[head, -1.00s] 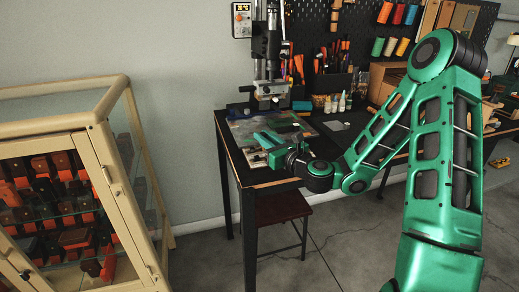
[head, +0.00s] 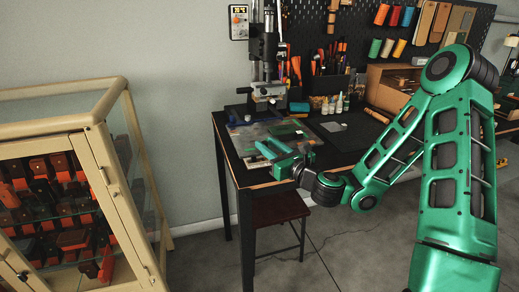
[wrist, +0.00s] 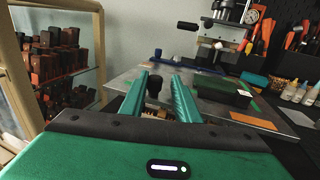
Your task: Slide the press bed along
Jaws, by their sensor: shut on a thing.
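The press bed is a flat grey metal plate (head: 245,138) on the bench below the press (head: 267,60). In the wrist view the plate (wrist: 125,82) spreads beneath and beyond my fingers. A black knob (wrist: 154,86) stands upright between my two green fingers, close to both. My gripper (head: 268,146) is over the bench's near left part, shut on this knob; it also shows in the wrist view (wrist: 160,88). The knob's lower end is partly hidden, so its join to the bed cannot be seen.
The press with its handle bar (wrist: 187,26) stands behind the plate. A dark green block (wrist: 222,92) and an orange flat piece (wrist: 252,121) lie right of my fingers. Small bottles (head: 339,104) stand farther right. A glass cabinet (head: 60,140) stands left; a stool (head: 278,208) is below.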

